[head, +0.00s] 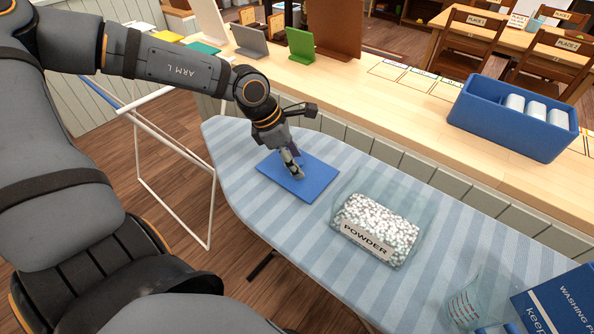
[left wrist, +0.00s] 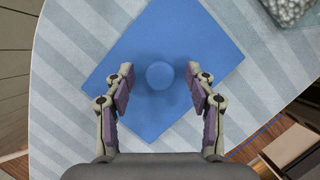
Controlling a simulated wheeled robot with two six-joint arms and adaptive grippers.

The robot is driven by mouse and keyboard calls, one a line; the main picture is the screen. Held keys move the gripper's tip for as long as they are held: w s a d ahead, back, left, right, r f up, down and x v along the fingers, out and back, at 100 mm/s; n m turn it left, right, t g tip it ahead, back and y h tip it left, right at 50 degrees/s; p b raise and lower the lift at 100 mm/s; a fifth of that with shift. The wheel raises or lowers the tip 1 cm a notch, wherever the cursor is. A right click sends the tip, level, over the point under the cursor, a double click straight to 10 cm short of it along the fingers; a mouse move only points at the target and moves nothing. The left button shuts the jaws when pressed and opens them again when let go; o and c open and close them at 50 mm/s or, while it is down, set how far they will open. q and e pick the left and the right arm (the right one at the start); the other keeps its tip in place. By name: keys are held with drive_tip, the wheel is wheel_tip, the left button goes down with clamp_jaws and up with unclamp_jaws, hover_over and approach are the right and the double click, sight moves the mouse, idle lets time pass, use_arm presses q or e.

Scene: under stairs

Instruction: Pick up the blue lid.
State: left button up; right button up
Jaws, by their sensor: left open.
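The blue lid (left wrist: 135,55) is a flat blue square with a round knob (left wrist: 160,75) in its middle. It lies on the striped ironing board, and it also shows in the head view (head: 318,174). My left gripper (left wrist: 160,82) is open, pointing down over the lid, with one finger on each side of the knob. In the head view my left gripper (head: 293,170) hides the knob. Whether the fingers touch the lid is hard to tell. My right gripper is not in view.
A clear container labelled POWDER (head: 375,230) stands right of the lid on the ironing board (head: 300,232). A measuring cup (head: 468,304) and a blue washing powder box (head: 560,305) are at the lower right. A wooden counter (head: 400,95) behind holds a blue bin (head: 500,130).

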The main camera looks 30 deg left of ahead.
use_arm(q)
drive_tip(key=shift+c, duration=0.4)
clamp_jaws()
drive_tip(key=shift+r, duration=0.1)
